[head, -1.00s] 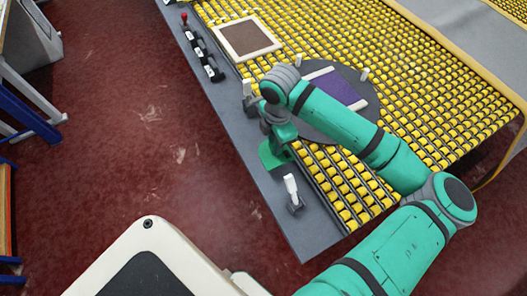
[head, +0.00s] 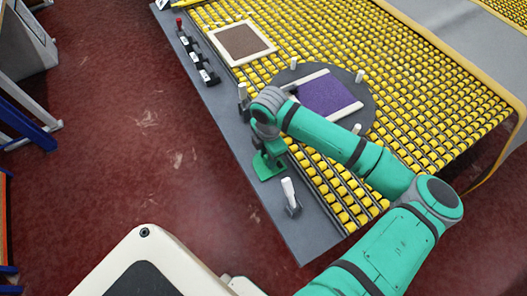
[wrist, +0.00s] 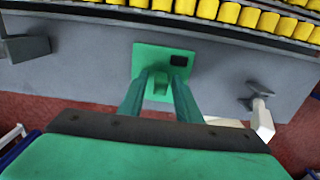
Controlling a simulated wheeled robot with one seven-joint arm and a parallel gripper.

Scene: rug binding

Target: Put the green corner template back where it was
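The green corner template (head: 268,169) is on or just above the grey border of the roller table; I cannot tell whether it touches. In the wrist view the template (wrist: 150,56) looks flat, a square green plate with a dark square near its right side and a small upright grip. My gripper (wrist: 160,80) points down at it, one finger on each side of the grip, and looks shut on it. In the head view my gripper (head: 269,147) is partly hidden by my wrist.
A white-handled tool (head: 289,194) stands close by on the grey border (head: 308,238). A purple rug piece (head: 328,94) lies on a grey disc (head: 362,110), and a brown framed piece (head: 242,41) lies farther back on the yellow rollers.

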